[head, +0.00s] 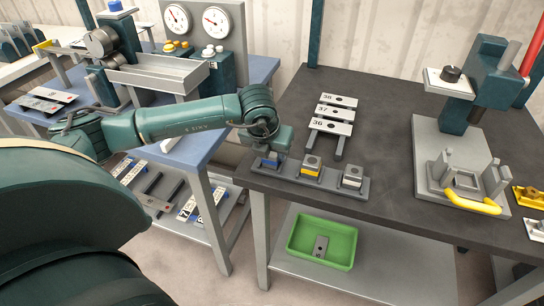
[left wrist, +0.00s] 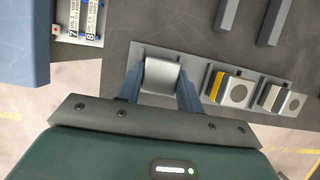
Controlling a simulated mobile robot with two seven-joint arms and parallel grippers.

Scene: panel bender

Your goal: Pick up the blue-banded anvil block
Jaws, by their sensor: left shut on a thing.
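The blue-banded anvil block (head: 270,163) is at the left end of a grey holder strip (head: 331,183) on the dark table. My left gripper (head: 271,156) is over it from above and shut on it. In the left wrist view the block's grey top (left wrist: 161,75) shows between the two fingers (left wrist: 160,88). The block appears still in its place in the strip; I cannot tell whether it is lifted at all. The gripper hides part of the block in the head view. My right gripper is not in view.
A yellow-banded block (head: 311,169) and a white-banded block (head: 352,177) stand to the right in the strip. Numbered plates (head: 337,113) lie behind on bars. A press (head: 462,130) stands at the right. A green bin (head: 345,236) is on the lower shelf.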

